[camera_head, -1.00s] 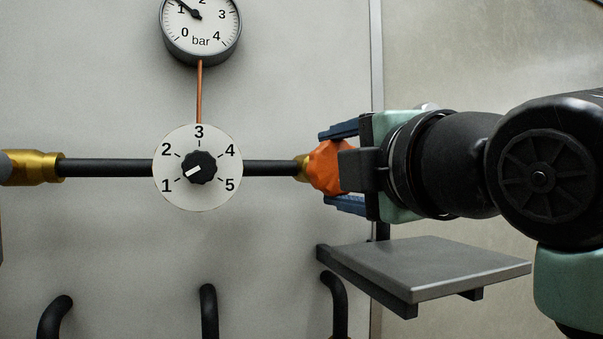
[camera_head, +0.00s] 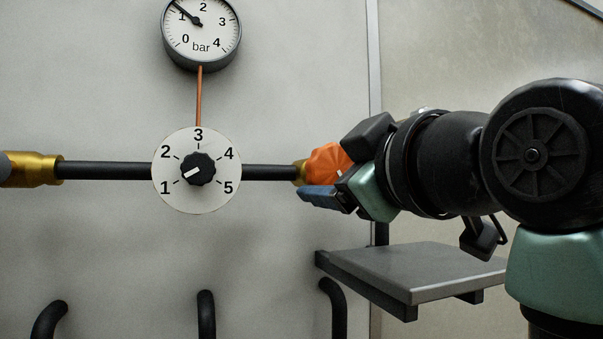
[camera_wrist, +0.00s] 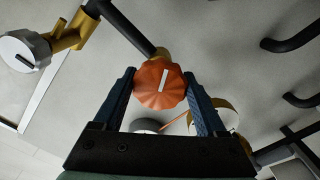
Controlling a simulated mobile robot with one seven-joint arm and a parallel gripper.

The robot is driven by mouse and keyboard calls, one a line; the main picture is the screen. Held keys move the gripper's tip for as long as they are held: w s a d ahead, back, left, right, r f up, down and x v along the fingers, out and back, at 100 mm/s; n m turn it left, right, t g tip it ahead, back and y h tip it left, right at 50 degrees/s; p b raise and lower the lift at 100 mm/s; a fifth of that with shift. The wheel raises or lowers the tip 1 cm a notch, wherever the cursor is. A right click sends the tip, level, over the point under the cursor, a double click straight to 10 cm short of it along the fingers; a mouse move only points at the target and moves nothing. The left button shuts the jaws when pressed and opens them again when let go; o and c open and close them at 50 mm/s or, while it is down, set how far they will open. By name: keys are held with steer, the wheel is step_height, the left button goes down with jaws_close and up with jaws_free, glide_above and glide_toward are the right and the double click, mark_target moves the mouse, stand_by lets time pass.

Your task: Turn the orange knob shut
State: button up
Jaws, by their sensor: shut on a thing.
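The orange knob (camera_head: 328,160) sits at the right end of the black horizontal pipe, on a brass fitting. In the wrist view the orange knob (camera_wrist: 160,84) is between the two blue fingers, with a white mark line on its face. My gripper (camera_wrist: 163,88) is shut on the knob, one finger on each side. In the head view my gripper (camera_head: 322,170) reaches in from the right and is rolled, with one blue finger below the knob; the other finger is hidden there.
A dial knob (camera_head: 198,169) numbered 1 to 5 is on the pipe to the left, its white mark toward 1. A pressure gauge (camera_head: 201,32) hangs above it, needle near 1 bar. A grey shelf (camera_head: 420,270) juts out below my arm. Bent black pipes (camera_head: 206,312) are lower down.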

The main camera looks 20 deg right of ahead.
steer(key=m, duration=0.6)
steer(key=shift+a, duration=0.1)
steer(key=m, duration=0.6)
steer(key=shift+r+m, duration=0.1)
steer(key=shift+m, duration=0.3)
steer(key=m, duration=0.5)
steer(key=shift+a, duration=0.1)
steer(key=m, duration=0.6)
steer(key=shift+r+p, duration=0.1)
steer(key=shift+p, duration=0.2)
steer(key=shift+m, duration=0.4)
steer(key=o, duration=1.3)
